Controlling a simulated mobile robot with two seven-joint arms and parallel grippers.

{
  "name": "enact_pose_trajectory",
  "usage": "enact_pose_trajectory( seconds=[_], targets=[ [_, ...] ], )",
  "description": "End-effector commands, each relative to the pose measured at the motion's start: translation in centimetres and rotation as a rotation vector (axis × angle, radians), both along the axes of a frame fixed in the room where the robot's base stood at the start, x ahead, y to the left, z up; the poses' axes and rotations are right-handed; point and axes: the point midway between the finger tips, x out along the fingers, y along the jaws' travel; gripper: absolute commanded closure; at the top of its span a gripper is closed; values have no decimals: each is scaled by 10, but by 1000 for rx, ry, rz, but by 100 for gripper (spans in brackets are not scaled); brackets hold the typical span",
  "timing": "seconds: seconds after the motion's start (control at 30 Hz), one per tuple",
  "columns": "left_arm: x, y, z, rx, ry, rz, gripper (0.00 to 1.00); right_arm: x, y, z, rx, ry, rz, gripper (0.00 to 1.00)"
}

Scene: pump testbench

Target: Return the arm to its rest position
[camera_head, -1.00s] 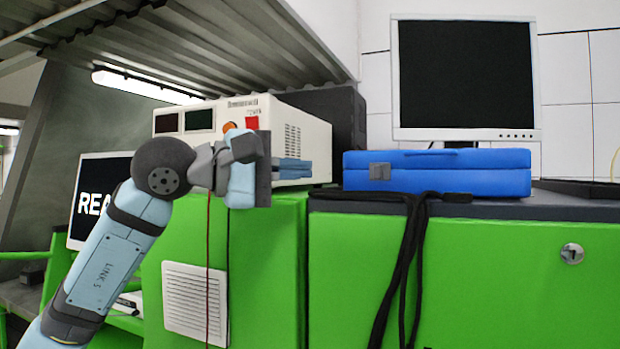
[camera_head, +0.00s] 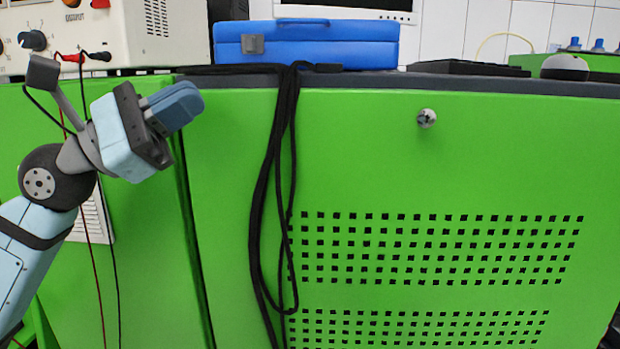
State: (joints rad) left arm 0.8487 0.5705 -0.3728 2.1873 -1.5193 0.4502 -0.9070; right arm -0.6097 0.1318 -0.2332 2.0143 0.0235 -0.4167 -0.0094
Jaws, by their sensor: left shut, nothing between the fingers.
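My left gripper (camera_head: 178,105) shows at the left of the head view, at the end of my light blue and grey left arm. Its blue fingers are shut with nothing between them and point to the upper right. It is in front of the green cabinet (camera_head: 375,155), below the level of the blue case, and appears clear of both. My right gripper and right arm are out of view.
The blue case (camera_head: 340,52) lies on the dark cabinet top, with a monitor (camera_head: 345,12) behind it. Black cables (camera_head: 262,210) hang down the cabinet front. A beige instrument (camera_head: 160,45) with knobs and leads stands at upper left. A grey mouse-like object (camera_head: 565,67) is at right.

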Motion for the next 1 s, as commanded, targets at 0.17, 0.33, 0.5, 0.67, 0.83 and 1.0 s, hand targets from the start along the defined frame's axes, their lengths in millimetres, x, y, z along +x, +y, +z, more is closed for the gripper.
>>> enact_pose_trajectory(
  seconds=[0.17,0.33,0.5,0.67,0.83,1.0],
  targets=[
    [2,28,-42,-517,401,-229,100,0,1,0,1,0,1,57],
    [20,73,-105,-1043,785,-353,100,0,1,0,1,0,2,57],
    [30,117,-208,-1603,1139,-374,100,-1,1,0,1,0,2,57],
    [9,141,-326,-2145,1405,-275,100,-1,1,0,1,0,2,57],
    [-48,145,-437,-2670,1567,-51,100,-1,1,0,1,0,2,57],
    [-106,139,-500,2526,-1347,-159,100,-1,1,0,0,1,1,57]
  ],
)
